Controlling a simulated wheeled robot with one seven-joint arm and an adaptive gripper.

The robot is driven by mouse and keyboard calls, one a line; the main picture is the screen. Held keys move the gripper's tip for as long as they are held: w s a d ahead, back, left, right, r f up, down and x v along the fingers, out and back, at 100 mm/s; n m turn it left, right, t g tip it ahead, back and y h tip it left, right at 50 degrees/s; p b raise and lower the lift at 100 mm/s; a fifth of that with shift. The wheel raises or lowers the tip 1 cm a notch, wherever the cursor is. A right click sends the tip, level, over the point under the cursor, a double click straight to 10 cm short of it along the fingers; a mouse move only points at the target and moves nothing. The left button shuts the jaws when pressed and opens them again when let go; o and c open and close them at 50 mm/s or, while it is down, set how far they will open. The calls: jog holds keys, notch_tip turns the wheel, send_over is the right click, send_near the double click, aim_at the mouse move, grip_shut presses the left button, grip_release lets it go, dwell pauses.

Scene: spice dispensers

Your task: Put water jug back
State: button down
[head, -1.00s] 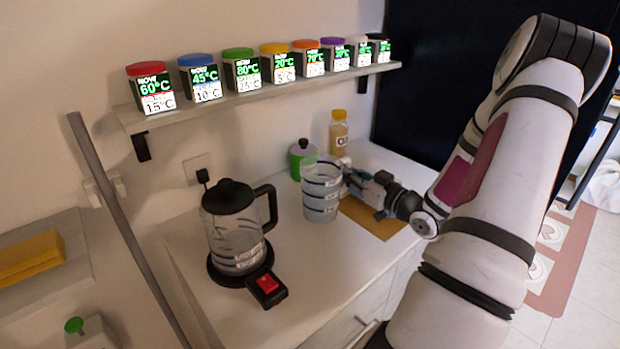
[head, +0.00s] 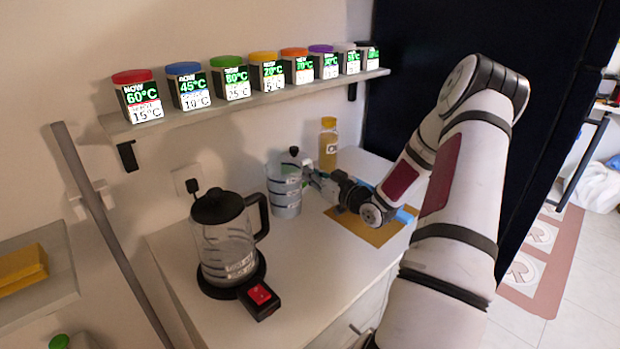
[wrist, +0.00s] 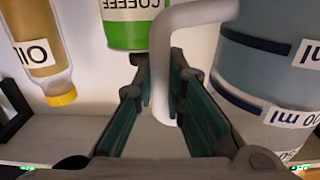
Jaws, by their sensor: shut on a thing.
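The water jug (head: 285,198) is a clear, bluish measuring jug with dark bands, upright at the back of the counter. My gripper (head: 310,176) is at its right side, shut on its handle. In the wrist view the pale handle (wrist: 162,75) passes between the two fingers of my gripper (wrist: 161,95), and the jug body (wrist: 258,70) fills the right side with "ml" labels. Whether the jug's base touches the counter is unclear.
A green coffee jar (wrist: 128,33) stands close behind the jug, mostly hidden in the head view. An oil bottle (head: 328,145) is to its right. A kettle (head: 228,240) with a red switch (head: 260,295) stands front left. A yellow-brown mat (head: 365,227) lies right. A shelf (head: 240,105) holds several spice dispensers.

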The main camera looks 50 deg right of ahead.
jog(key=shift+f, duration=0.6)
jog(key=shift+f, duration=0.2)
jog(key=c, duration=1.6)
grip_release()
jog(key=shift+c, duration=0.2)
jog(key=shift+s+r, duration=0.1)
jog(key=shift+r, duration=0.05)
jog(key=s, duration=1.1)
jog(key=shift+s+a, duration=0.4)
